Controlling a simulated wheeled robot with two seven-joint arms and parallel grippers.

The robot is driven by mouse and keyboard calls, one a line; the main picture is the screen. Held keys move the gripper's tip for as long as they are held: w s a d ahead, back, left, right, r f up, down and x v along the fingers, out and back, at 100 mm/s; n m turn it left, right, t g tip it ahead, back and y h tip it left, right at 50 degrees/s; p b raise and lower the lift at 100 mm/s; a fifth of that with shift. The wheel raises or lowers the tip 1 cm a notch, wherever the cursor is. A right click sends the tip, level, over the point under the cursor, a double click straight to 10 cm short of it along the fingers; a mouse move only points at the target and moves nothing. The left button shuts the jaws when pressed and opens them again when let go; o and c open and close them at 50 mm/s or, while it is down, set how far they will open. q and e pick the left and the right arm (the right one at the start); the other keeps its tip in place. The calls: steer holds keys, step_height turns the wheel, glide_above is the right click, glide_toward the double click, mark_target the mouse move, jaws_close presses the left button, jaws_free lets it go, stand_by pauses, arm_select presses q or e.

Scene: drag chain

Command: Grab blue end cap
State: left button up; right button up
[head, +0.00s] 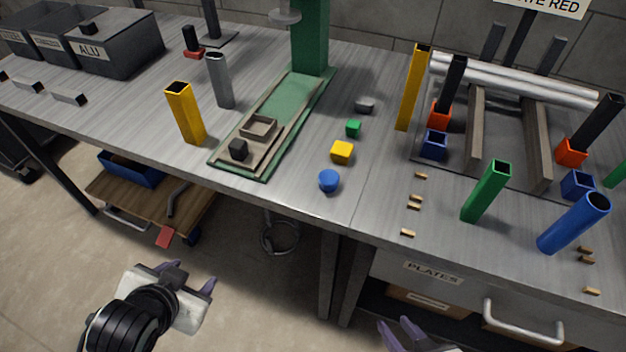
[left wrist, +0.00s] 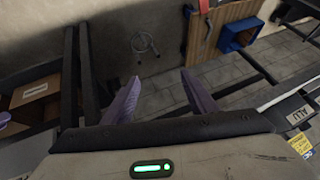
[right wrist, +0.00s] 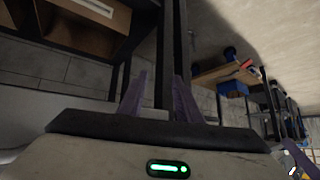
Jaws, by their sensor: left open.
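The blue end cap (head: 329,181) is a small round piece on the bench top near its front edge, in the head view. It stands just in front of a yellow square cap (head: 342,152). My left gripper (head: 194,277) is open and empty, in front of the bench and below its top, to the lower left of the blue cap. Its two purple fingers (left wrist: 160,80) stand apart in the left wrist view. My right gripper (head: 397,326) is at the bottom edge of the head view. Its fingers (right wrist: 160,82) are apart with nothing between them. Neither wrist view shows the cap.
A green cap (head: 353,128) and grey cap (head: 365,105) lie behind the yellow one. A green press base (head: 262,165) is left of the caps. Upright tubes, including a green one (head: 487,192), stand at right. The bench front lies between my grippers and the caps.

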mark_target(320, 181)
arm_select(q)
steer(key=w+a+r+m+t+y, duration=0.25)
steer(key=w+r+m+t, duration=0.3)
steer(key=w+r, duration=0.5)
steer(key=w+d+r+m+t+h, duration=0.2)
steer(key=d+r+m+t, duration=0.1)
steer(key=r+m, duration=0.2)
steer(key=w+d+r+m+t+h, duration=0.2)
steer(key=w+r+m+t+h, duration=0.15)
steer(key=r+m, duration=0.2)
steer(key=s+d+r+m+g+h, duration=0.1)
steer(key=d+m+g+h, duration=0.1)
steer(key=d+m+h, duration=1)
steer(key=d+f+m+g, duration=0.1)
steer(key=f+m+g, duration=0.1)
steer(key=f+m, duration=0.1)
steer(key=d+f+m+g+y, duration=0.1)
steer(key=d+f+m+g, duration=0.1)
steer(key=m, duration=0.4)
steer(key=d+f+m+g, duration=0.2)
steer(key=f+m+g, duration=0.1)
steer(key=f+m, duration=0.2)
steer(key=shift+s+d+f+g+y+p, duration=0.15)
steer(key=shift+s+d+g+y+p, duration=0.05)
steer(key=shift+d+g+y+p, duration=0.1)
steer(key=x, duration=0.5)
steer(key=shift+s+d+f, duration=0.1)
steer(key=shift+d+f, duration=0.2)
steer(key=shift+d, duration=0.1)
